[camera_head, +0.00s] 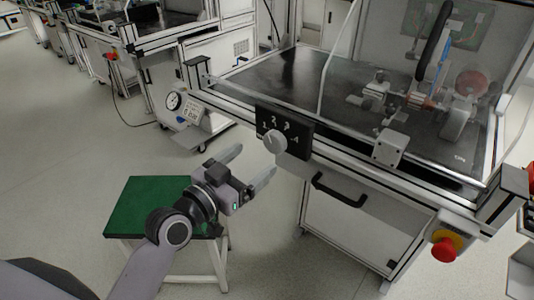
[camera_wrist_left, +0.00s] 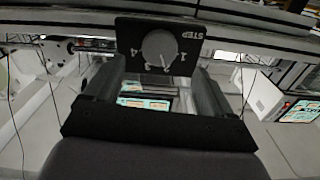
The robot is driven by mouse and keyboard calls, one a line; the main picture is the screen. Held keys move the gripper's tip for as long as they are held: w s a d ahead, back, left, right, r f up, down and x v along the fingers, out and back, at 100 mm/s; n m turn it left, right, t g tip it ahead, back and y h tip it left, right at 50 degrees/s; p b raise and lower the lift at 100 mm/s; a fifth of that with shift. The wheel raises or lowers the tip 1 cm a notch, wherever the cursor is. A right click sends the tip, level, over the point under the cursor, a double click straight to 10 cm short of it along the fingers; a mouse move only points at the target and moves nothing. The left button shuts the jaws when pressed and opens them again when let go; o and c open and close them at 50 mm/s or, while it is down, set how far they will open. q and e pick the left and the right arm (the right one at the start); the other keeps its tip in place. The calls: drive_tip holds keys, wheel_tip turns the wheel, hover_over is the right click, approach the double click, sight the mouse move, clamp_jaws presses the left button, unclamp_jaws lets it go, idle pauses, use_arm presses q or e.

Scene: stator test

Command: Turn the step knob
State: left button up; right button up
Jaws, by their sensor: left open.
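The step knob (camera_head: 276,141) is a round light grey dial on a black panel (camera_head: 297,134) at the front edge of the test bench. In the left wrist view the knob (camera_wrist_left: 159,47) appears upside down, with the word STEP and the numbers 1 to 4 around it. Its pointer mark seems to lie near the 2. My left gripper (camera_head: 255,163) is open and empty, its fingers pointing toward the panel. It is short of the knob and apart from it. In the wrist view the two fingers stand left and right below the knob. My right gripper does not show.
A green-topped stool (camera_head: 150,198) stands beneath my left arm. A bench door with a black handle (camera_head: 338,190) is below the panel. A pressure gauge (camera_head: 173,101) is at the left corner and a red emergency button (camera_head: 444,250) at the right. A clear guard covers the bench top.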

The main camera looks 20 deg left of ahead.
sight(272, 146)
use_arm(q)
drive_tip(key=shift+x, duration=3.05)
drive_tip(key=shift+f, duration=0.1)
drive_tip(key=shift+c, duration=0.3)
drive_tip(key=c, duration=1)
